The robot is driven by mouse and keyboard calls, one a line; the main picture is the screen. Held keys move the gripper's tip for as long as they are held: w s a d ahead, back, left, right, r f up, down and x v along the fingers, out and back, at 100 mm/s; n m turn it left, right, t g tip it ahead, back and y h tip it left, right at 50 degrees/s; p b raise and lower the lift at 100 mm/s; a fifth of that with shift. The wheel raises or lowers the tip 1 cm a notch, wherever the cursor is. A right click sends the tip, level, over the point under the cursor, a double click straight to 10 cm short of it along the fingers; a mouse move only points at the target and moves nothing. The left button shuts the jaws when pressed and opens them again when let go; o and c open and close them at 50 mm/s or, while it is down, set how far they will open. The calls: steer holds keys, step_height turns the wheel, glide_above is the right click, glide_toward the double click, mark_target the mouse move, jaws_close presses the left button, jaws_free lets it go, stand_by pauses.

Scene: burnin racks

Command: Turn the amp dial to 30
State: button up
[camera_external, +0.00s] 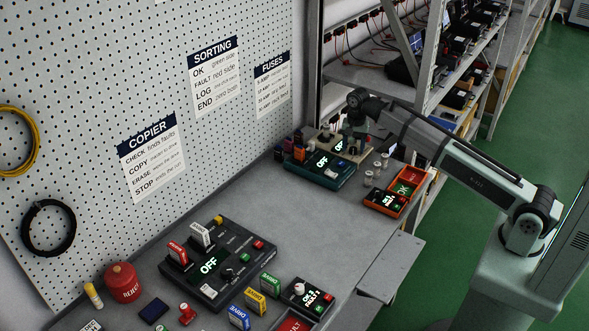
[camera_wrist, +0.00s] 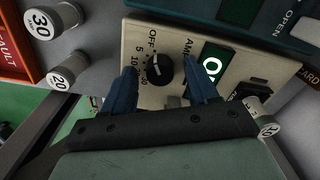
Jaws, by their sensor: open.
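The amp dial (camera_wrist: 159,69) is a round black knob with a white pointer line on a cream panel (camera_wrist: 183,37) in the wrist view. The pointer faces up, about toward the OFF mark. Marks 5 and 10 run down its left side; the lower marks are partly hidden. My gripper (camera_wrist: 161,78) is open, with one blue finger on each side of the dial. I cannot tell whether either finger touches it. A green lit display (camera_wrist: 213,67) sits right of the dial, partly behind the right finger. In the external view the cream unit (camera_external: 325,139) is partly hidden by my gripper (camera_external: 347,133).
White caps marked 30 (camera_wrist: 48,24) and 20 (camera_wrist: 68,71) stand left of the panel. A teal unit (camera_external: 320,171) with a lit OFF display adjoins the cream one. An orange tester (camera_external: 397,194) sits right. The mid-bench (camera_external: 300,215) is clear.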

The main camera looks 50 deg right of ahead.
steer(key=c, duration=1)
steer(key=shift+c, duration=0.2)
steer(key=shift+n, duration=0.4)
steer(key=n, duration=1.1)
steer(key=shift+n, duration=0.4)
steer(key=n, duration=1.1)
